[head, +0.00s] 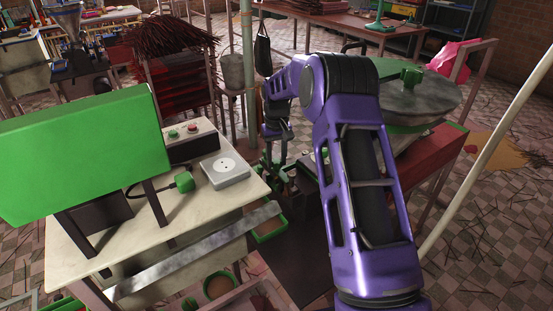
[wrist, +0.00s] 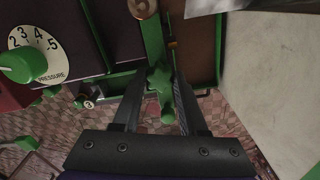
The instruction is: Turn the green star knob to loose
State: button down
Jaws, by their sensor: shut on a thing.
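The green star knob (wrist: 160,80) shows at the middle of the wrist view, on a green frame piece, with lobes sticking out around it. My gripper (wrist: 158,84) is shut on it, with one dark finger on each side. No loose mark can be read by the knob. In the head view my gripper (head: 276,150) points down beside the pale-topped table, among dark and green machine parts. The knob cannot be made out clearly there.
A white pressure dial (wrist: 38,48) with a green knob is at the left of the wrist view. The pale table (head: 105,235) carries a green box (head: 85,155), a button box (head: 190,140) and a scale (head: 225,170).

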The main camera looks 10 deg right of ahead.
aim_at(277, 161)
jog(key=shift+n, duration=1)
jog(key=shift+c, duration=2.2)
grip_release()
notch_tip(277, 161, up, 18)
jog(key=shift+f, duration=0.25)
